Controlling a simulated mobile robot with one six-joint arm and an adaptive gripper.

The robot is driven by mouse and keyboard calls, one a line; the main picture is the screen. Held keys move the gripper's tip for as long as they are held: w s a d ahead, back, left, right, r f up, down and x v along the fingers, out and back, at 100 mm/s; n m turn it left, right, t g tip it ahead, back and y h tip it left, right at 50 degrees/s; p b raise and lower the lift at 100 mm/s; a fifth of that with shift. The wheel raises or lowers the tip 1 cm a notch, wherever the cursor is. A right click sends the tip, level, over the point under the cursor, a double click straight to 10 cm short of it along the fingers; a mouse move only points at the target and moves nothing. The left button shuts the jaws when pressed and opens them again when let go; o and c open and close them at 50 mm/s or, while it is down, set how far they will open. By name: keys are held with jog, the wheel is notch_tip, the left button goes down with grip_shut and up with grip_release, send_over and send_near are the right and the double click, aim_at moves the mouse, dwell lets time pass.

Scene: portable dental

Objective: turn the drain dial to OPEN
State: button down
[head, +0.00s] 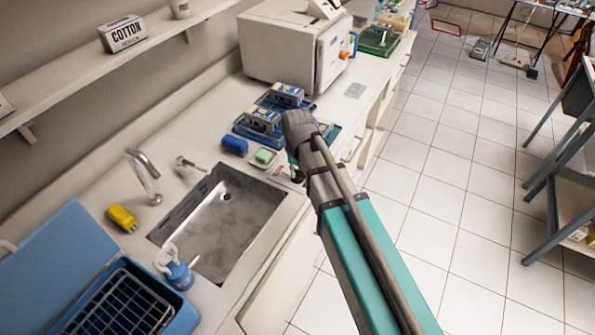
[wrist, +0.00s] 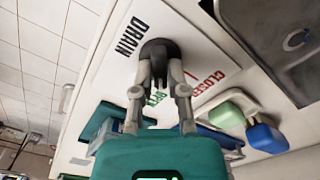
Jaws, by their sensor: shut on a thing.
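The drain dial (wrist: 159,47) is a black knob on a white plate in the wrist view. My gripper (wrist: 160,68) is shut on it, with one finger on each side. The black word DRAIN (wrist: 130,36) stands to the left of the dial. The red word CLOSED (wrist: 207,86) lies at the lower right. The green word OPEN (wrist: 156,97) shows below the dial, partly hidden by a finger. I cannot tell which word the dial points to. In the head view my arm hides most of the dial and gripper, beside the counter's front edge.
A metal sink (head: 225,220) is left of my arm. A green sponge (head: 265,156) and a blue item (head: 235,145) lie near the dial. Blue trays with boxes (head: 263,119) stand behind. A yellow item (head: 122,217) and a blue bottle (head: 176,272) stand by the sink.

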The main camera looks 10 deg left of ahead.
jog(key=shift+m, duration=1)
jog(key=c, duration=0.7)
grip_release()
jog(key=shift+o, duration=0.2)
jog(key=shift+n, duration=0.3)
